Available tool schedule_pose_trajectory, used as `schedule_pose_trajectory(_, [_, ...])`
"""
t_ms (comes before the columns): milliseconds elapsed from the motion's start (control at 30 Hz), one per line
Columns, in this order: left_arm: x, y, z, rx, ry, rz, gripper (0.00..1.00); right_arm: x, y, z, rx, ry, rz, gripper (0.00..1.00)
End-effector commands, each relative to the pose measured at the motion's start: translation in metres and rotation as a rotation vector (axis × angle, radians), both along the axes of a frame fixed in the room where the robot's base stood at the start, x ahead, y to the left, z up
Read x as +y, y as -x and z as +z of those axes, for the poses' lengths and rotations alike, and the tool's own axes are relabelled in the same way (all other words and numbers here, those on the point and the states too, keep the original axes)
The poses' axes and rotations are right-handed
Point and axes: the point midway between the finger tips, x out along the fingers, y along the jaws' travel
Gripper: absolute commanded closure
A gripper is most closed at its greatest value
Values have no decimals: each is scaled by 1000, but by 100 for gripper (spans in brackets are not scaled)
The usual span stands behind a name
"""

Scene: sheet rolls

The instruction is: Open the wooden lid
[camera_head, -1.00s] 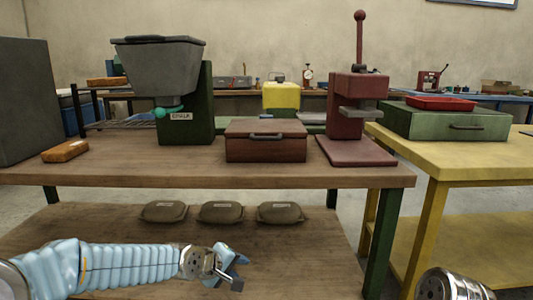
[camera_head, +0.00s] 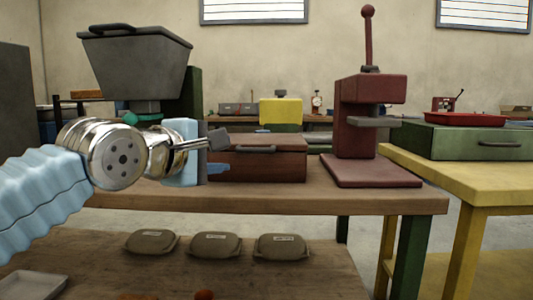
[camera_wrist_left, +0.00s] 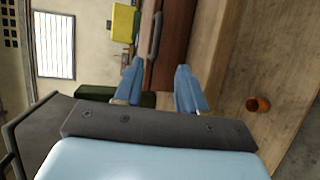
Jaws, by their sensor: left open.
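The brown wooden box (camera_head: 262,167) stands on the workbench with its wooden lid (camera_head: 270,140) closed. Its dark bar handle (camera_head: 262,149) is at the front. In the left wrist view, which is turned sideways, the handle (camera_wrist_left: 155,35) and box (camera_wrist_left: 177,40) lie beyond my fingertips. My left gripper (camera_head: 212,152) is open and empty in front of the box's left end, hiding part of it. In the left wrist view its two blue fingers (camera_wrist_left: 160,82) are apart, with nothing between them touching. My right gripper is not in view.
A grey hopper machine (camera_head: 135,65) stands left of the box, behind my left arm. A dark red press (camera_head: 360,110) stands close on its right. Several packs (camera_head: 215,245) lie on the lower shelf. A yellow table (camera_head: 470,180) is at the right.

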Motion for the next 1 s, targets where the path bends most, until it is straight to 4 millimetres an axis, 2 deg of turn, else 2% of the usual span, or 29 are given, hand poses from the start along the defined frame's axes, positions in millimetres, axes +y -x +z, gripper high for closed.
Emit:
schedule_pose_trajectory(133, [-1, -1, 3, -3, 7, 3, 60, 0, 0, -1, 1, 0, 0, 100])
schedule_pose_trajectory(233, [-6, -13, 0, 0, 7, 1, 60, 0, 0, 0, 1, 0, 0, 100])
schedule_pose_trajectory(700, [-45, -104, -18, 0, 8, 1, 60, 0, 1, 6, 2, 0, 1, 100])
schedule_pose_trajectory(833, [-50, -117, -21, -1, 7, 2, 60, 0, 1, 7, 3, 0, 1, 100])
schedule_pose_trajectory(1000, [-52, -123, -22, -3, 7, 3, 60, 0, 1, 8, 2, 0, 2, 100])
